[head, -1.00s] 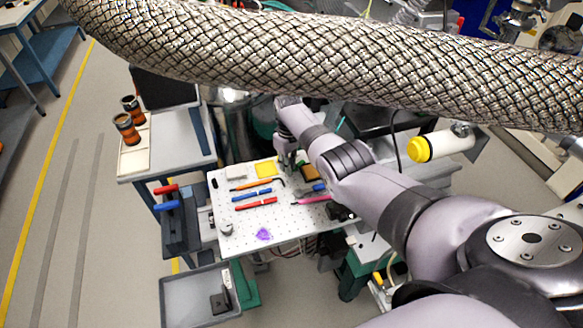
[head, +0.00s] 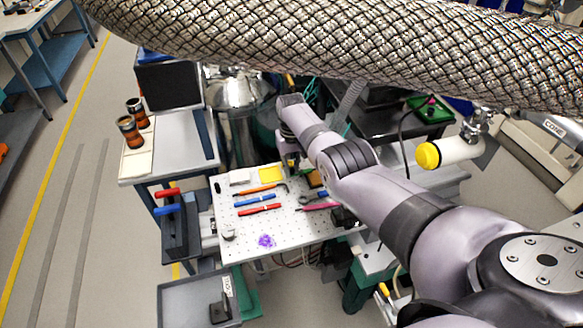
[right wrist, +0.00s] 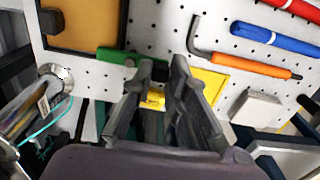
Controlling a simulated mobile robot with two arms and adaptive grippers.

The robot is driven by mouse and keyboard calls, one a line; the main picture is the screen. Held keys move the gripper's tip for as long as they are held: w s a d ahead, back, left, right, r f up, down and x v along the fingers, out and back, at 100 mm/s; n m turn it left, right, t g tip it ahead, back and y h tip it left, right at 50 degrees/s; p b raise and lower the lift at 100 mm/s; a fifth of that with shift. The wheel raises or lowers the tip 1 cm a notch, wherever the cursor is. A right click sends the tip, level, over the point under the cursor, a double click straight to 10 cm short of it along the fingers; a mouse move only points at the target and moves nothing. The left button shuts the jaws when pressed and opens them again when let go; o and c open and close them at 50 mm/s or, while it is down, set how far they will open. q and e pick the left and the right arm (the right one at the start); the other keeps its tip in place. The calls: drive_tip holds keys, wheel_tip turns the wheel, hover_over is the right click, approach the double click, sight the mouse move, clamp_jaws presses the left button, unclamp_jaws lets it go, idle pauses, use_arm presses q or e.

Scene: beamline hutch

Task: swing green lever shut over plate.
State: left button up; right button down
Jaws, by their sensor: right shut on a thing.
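The white perforated plate (head: 290,224) lies flat on the stand in the middle of the head view. My right gripper (head: 290,165) reaches down at its far edge, its fingertips hard to make out there. In the right wrist view its two fingers (right wrist: 166,72) stand close together beside the plate's edge. A green bar, which looks like the green lever (right wrist: 116,58), runs up to the left finger, and the fingers hide its end. The gripper is shut on it as far as I can see. A small yellow part (right wrist: 153,99) shows between the fingers. My left gripper is not in view.
Pens, a hex key (right wrist: 200,40), a yellow square (head: 271,174) and a purple piece (head: 265,240) lie on the plate. A brown dark-framed panel (right wrist: 85,22) is near the lever. A grey tray (head: 170,285) stands at front left. A thick braided hose (head: 330,45) crosses above.

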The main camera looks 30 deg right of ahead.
drive_tip(key=c, duration=1.6)
unclamp_jaws()
drive_tip(key=shift+o, duration=0.2)
wheel_tip(320, 180, up, 12)
